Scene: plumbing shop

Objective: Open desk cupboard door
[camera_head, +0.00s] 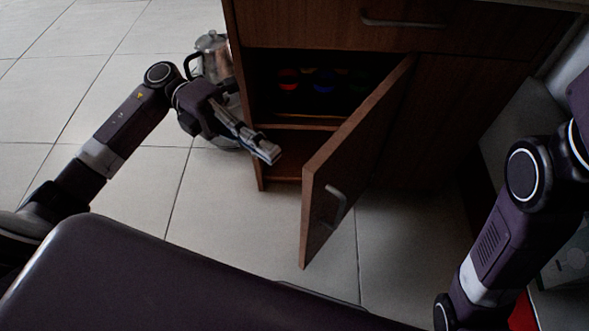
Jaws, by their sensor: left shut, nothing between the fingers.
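The wooden desk cupboard (247,110) stands at the top middle of the head view. Its door (345,150) is swung well open towards me, with the hinge side at the right and a pale handle (335,204) on its outer face. My left gripper (272,155) is shut and empty, in front of the cupboard's left side. It appears just left of the door's free edge, apart from the handle. My right arm comes in at the right edge; its gripper is out of the picture.
Inside the dark cupboard are several coloured round items, including a red one (288,84) and a blue one (323,86), above a shelf. A drawer with a handle (402,23) is above. A metal pot-like object (214,58) stands left of the cupboard. Tiled floor (150,195) is clear at left.

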